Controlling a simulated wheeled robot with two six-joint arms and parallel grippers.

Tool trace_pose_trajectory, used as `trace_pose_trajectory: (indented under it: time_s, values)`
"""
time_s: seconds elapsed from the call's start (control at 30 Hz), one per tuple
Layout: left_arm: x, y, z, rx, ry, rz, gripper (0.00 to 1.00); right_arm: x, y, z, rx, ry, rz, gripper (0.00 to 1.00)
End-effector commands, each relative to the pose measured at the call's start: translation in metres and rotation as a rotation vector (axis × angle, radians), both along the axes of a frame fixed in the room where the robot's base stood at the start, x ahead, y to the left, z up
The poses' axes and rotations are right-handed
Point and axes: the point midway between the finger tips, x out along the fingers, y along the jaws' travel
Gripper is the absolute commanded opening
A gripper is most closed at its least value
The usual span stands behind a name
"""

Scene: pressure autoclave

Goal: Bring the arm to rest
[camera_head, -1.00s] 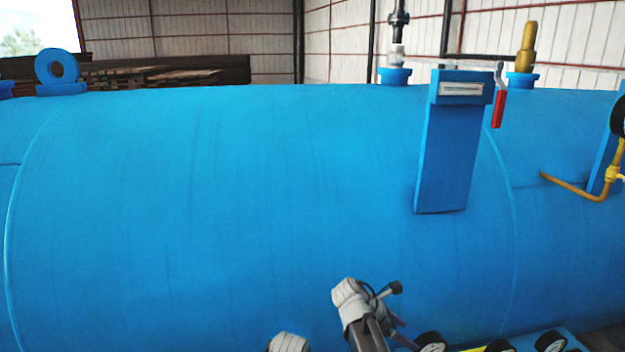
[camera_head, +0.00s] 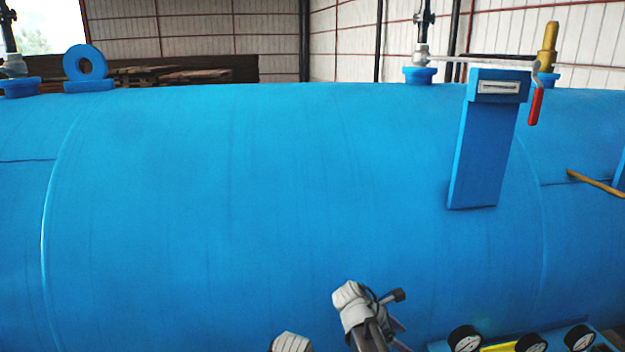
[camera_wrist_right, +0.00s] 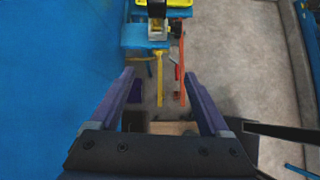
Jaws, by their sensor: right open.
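My right gripper (camera_wrist_right: 158,78) shows in the right wrist view with its two dark fingers apart and nothing between them. It hangs over the floor beside the blue tank wall. My left gripper is not in view. The big blue autoclave tank (camera_head: 270,200) fills most of the head view, and its side also shows at the left of the right wrist view (camera_wrist_right: 50,70).
A lever with a red handle (camera_head: 535,106) hangs beside the blue bracket (camera_head: 482,150) on the tank. Pressure gauges (camera_head: 530,344) line a panel at the bottom right. Yellow and blue fittings (camera_wrist_right: 150,35) lie beyond the fingertips. Bare floor (camera_wrist_right: 240,60) is at the right.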

Motion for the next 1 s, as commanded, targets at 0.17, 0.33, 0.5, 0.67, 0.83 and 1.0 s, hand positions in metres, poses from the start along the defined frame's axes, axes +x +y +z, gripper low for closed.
trace_pose_trajectory:
  time_s: [0.17,0.33,0.5,0.67,0.83,1.0]
  values:
    - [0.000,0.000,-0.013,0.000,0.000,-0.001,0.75,-0.012,0.013,-0.020,0.057,-0.058,-0.070,0.80]
    - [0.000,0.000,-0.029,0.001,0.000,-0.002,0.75,-0.029,0.031,-0.045,0.138,-0.137,-0.176,0.80]
    - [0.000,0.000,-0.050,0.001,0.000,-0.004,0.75,-0.053,0.058,-0.078,0.249,-0.230,-0.340,0.80]
    - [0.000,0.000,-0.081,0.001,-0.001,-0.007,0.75,-0.091,0.095,-0.123,0.393,-0.330,-0.593,0.80]
    - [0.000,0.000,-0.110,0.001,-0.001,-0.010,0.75,-0.133,0.137,-0.163,0.524,-0.399,-0.914,0.80]
    - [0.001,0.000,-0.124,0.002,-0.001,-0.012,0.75,-0.159,0.161,-0.180,0.577,-0.420,-1.124,0.80]
